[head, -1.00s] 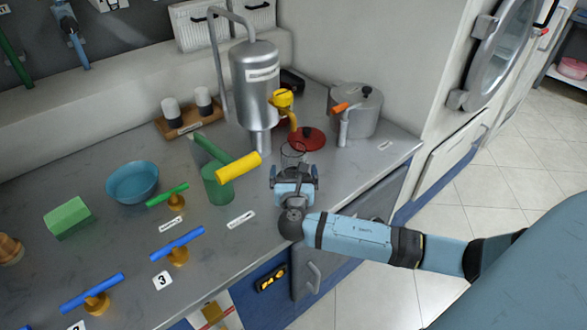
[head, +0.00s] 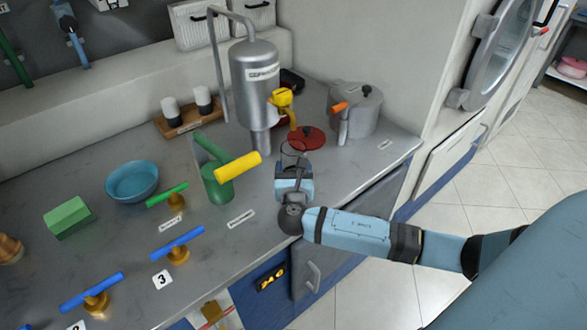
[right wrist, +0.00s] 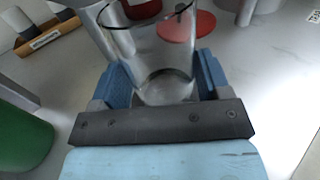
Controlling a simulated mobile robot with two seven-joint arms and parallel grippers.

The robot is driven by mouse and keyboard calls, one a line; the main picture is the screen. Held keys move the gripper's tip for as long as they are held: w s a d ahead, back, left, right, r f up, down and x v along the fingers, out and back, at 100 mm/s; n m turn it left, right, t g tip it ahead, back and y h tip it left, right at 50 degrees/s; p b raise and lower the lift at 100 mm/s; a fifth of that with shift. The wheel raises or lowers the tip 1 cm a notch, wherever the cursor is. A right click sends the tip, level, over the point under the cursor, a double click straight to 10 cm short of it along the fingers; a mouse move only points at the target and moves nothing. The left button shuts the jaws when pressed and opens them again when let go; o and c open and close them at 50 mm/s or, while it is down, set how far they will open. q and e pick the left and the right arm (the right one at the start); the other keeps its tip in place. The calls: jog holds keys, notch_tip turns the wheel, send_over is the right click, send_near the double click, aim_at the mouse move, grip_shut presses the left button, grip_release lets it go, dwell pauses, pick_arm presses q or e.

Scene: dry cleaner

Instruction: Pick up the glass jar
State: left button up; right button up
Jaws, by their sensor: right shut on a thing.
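The glass jar (right wrist: 158,62) is clear with a dark rim and stands between the two blue fingers of my right gripper (right wrist: 165,80) in the right wrist view. The fingers press on its sides, and the gripper is shut on it. In the head view the jar (head: 293,153) shows faintly beyond my right gripper (head: 293,172), near the counter's right side. I cannot tell whether its base touches the counter. My left gripper is not in view.
A red lid (head: 306,138) lies just behind the jar. A metal tank (head: 255,85) and a pot (head: 355,112) stand beyond it. The counter (head: 345,170) is clear to the right.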

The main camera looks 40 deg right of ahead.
aim_at(293, 163)
jog(key=shift+r+p, duration=0.35)
jog(key=shift+r, duration=1.2)
jog(key=shift+s+a+r, duration=0.15)
jog(key=shift+s, duration=0.05)
jog(key=p+v, duration=0.1)
jog(key=v, duration=1.6)
jog(key=shift+s+a, duration=0.2)
dwell(1.5)
